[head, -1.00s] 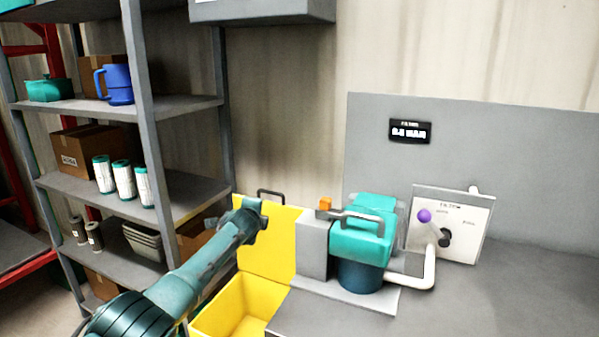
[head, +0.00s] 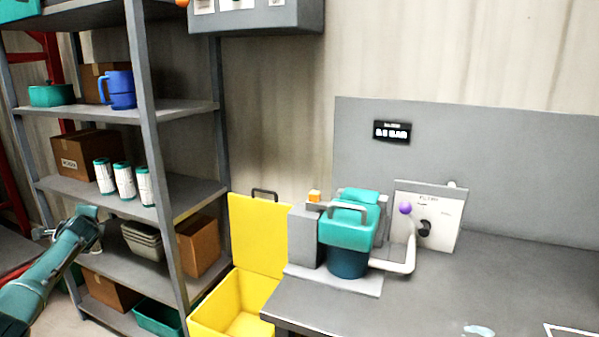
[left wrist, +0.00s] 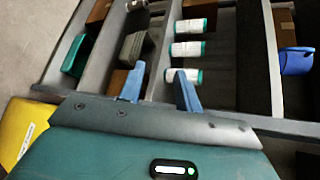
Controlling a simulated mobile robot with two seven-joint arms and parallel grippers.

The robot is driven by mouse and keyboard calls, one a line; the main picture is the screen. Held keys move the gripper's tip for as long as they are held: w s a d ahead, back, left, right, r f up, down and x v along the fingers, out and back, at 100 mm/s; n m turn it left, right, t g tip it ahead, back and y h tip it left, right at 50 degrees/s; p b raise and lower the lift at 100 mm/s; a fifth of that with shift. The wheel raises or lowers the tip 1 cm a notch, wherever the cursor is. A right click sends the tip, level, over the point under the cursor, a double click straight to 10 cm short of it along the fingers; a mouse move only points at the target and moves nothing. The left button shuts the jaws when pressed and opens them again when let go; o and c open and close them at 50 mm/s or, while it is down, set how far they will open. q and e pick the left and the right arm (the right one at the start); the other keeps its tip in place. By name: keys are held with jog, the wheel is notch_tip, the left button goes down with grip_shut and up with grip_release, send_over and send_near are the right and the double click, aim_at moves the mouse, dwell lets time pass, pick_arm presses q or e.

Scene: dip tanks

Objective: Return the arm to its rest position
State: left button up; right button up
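My left arm comes in from the left edge of the head view. My left gripper (head: 88,212) is at its upper end, in front of the grey shelf rack (head: 150,120), and its fingers are hard to make out there. In the left wrist view my left gripper (left wrist: 158,88) shows two blue fingers standing apart with nothing held between them. They point toward the rack, where white filter cartridges (left wrist: 187,49) stand beyond the fingertips. My right gripper is in neither current view.
A yellow bin (head: 258,235) with its lid up stands between the rack and the grey workbench (head: 450,300). A teal-lidded filter housing (head: 348,232) sits on the bench beside a panel with a purple-knobbed lever (head: 405,208). Open space lies between my arm and the bin.

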pick_arm(q)
jog(key=s+a+r+y, duration=0.1)
jog(key=s+a+r, duration=0.15)
jog(key=a, duration=0.45)
jog(key=s+d+f+h, duration=0.25)
jog(key=d+f, duration=0.35)
jog(key=f, duration=0.3)
jog(key=s+d+f+h, duration=0.1)
jog(key=s+d+f, duration=0.2)
jog(key=d+f, duration=0.35)
jog(key=s+d+f+n+h, duration=0.3)
jog(key=s+d+f+h, duration=0.2)
jog(key=s+d+f, duration=0.85)
jog(key=s+d+n+g+h, duration=0.1)
jog(key=s+d+n, duration=0.1)
jog(key=s+d, duration=0.45)
jog(key=s+d+r+n+h, duration=0.1)
jog(key=s+d+h, duration=0.15)
jog(key=s, duration=0.75)
jog(key=s+d+n+g+h, duration=0.1)
jog(key=s+d+n, duration=0.1)
jog(key=s+d, duration=0.5)
jog(key=d+r+n+t+p, duration=0.1)
jog(key=d+r+n, duration=0.1)
jog(key=d+n, duration=0.2)
jog(key=shift+w+d+n+p, duration=0.3)
jog(key=shift+d, duration=0.75)
